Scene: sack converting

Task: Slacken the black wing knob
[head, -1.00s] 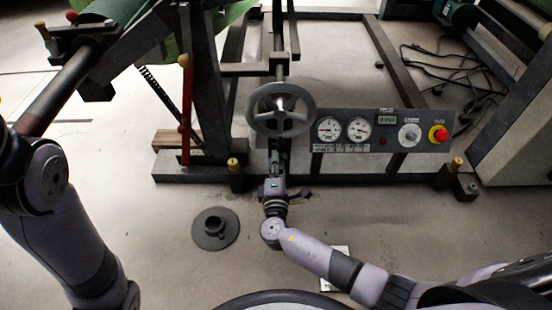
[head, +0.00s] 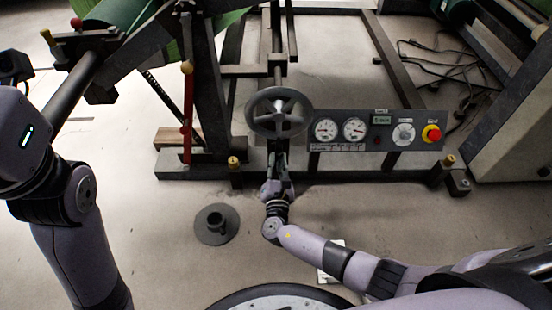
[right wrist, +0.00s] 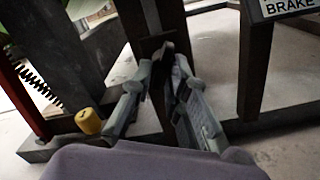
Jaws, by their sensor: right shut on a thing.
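My right gripper (head: 278,165) is upright just below the grey handwheel (head: 251,112), in front of the machine's post. In the right wrist view its two fingers (right wrist: 165,75) are closed on a small dark piece, the black wing knob (right wrist: 168,50). The fingers cover most of the knob, so its wings and turn angle are hard to make out. In the head view the knob is hidden by the gripper and the wheel. My left arm stands at the left edge; a dark part at its end (head: 15,67) is cut off, and its fingers cannot be made out.
A panel (head: 345,147) with gauges and a red-yellow stop button (head: 431,133) is right of the wheel. A red rod (head: 187,115) stands to the left. A dark round base (head: 216,238) lies on the floor. A yellow-capped post (right wrist: 88,121) is near the gripper.

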